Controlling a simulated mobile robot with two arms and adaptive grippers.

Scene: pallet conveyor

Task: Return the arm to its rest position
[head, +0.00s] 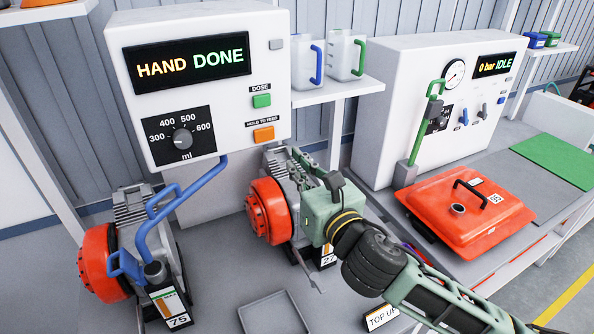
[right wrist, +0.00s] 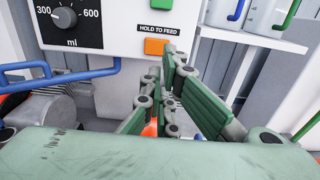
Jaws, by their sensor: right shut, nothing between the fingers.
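My right arm comes in from the lower right of the head view. Its gripper (head: 302,160) is in front of the dosing machine, over the engine marked 27 (head: 268,208), and hides part of that engine. In the right wrist view the green-padded fingers (right wrist: 168,75) point toward the machine's front, just below and beside the orange HOLD TO FEED button (right wrist: 154,47). The fingers are shut with nothing between them. I cannot tell whether they touch anything. My left gripper is not in view.
The dosing machine (head: 200,30) reads HAND DONE. A blue spout (head: 178,198) hangs by the engine marked 75 (head: 97,262). A grey tray (head: 274,314) lies at the front. A red tank (head: 468,210) lies at right beside the gauge panel (head: 400,75), which reads 0 bar IDLE. Jugs (head: 308,66) stand on a shelf.

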